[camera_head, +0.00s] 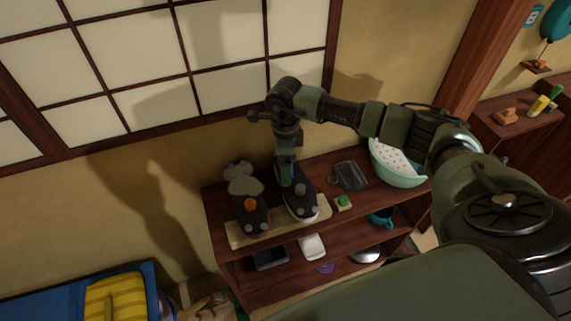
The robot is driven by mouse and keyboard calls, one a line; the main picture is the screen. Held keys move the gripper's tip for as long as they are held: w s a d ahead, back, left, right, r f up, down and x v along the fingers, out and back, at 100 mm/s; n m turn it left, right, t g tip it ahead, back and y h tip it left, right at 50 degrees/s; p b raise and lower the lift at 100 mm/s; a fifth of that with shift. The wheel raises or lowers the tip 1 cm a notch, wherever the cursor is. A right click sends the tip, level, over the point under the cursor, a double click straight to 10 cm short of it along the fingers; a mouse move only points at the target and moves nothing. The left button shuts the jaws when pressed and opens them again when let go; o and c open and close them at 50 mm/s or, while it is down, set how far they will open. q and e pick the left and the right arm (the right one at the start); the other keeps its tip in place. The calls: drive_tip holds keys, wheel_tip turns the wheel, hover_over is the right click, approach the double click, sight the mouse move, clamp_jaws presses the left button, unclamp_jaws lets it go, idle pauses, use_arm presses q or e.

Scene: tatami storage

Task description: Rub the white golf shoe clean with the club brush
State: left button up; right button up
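Two dark, shoe-like objects with round studs stand on a pale board (240,236) on the shelf top. The left one (250,212) has an orange spot and a pale grey, lobed part (243,180) behind it. The right one (301,203) has grey round studs. Shade hides their true colour, so I cannot tell which is the white golf shoe. My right gripper (286,180) points down at the back of the right one, touching or just above it. Its fingertips are too small and dark to read. I cannot make out the club brush. My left gripper is out of view.
On the shelf top (216,206) are a small green-topped block (343,202), a dark mesh item (349,175) and a teal basin (399,178) with dotted cloth. A teal mug (382,217) and several items stand below. The paper-screen wall (229,92) is close behind.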

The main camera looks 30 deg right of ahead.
drive_tip(key=shift+r+p, duration=1.6)
drive_tip(key=shift+r, duration=1.4)
